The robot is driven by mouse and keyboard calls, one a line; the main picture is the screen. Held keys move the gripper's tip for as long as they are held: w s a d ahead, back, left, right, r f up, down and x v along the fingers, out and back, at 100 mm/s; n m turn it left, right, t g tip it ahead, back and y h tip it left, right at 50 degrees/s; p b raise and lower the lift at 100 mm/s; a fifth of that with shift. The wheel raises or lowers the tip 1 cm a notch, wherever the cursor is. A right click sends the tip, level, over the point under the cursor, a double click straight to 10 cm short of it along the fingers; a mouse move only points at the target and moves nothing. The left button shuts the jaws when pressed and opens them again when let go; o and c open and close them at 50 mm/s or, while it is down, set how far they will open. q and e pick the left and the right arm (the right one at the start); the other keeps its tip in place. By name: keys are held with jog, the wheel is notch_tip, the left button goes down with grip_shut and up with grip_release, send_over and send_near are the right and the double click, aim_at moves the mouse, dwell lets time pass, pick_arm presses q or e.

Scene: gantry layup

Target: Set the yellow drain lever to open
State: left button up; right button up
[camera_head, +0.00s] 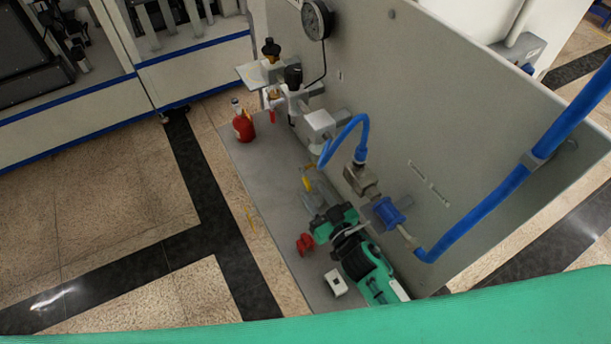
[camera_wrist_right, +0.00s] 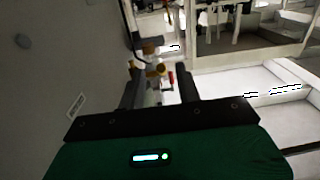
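The yellow drain lever (camera_head: 308,183) is small and slanted in the head view, low beside the clear bowl (camera_head: 315,201), under the blue hose loop. I cannot tell its exact setting. In the wrist view my right gripper (camera_wrist_right: 158,88) has two dark fingers standing apart with nothing visibly held between them. Beyond the fingers are brass-coloured knobs (camera_wrist_right: 151,48) and a red handle (camera_wrist_right: 170,78). The yellow lever cannot be made out there. No fingertips of mine are clear in the head view, and my left gripper is not in view.
A tall grey panel (camera_head: 455,100) backs the base plate (camera_head: 270,170). A green and black pump (camera_head: 370,265), blue hose (camera_head: 490,205), red bottle (camera_head: 243,125) and red-handled valve (camera_head: 270,97) crowd it. A gauge (camera_head: 317,20) is up high. The floor at left is clear.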

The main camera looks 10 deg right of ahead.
aim_at(308, 187)
jog(key=p+x, duration=0.1)
jog(key=x, duration=0.3)
jog(key=shift+w+a+r, duration=0.15)
jog(key=shift+w+a, duration=0.25)
jog(key=shift+w, duration=0.35)
jog(key=shift+c, duration=0.2)
grip_shut()
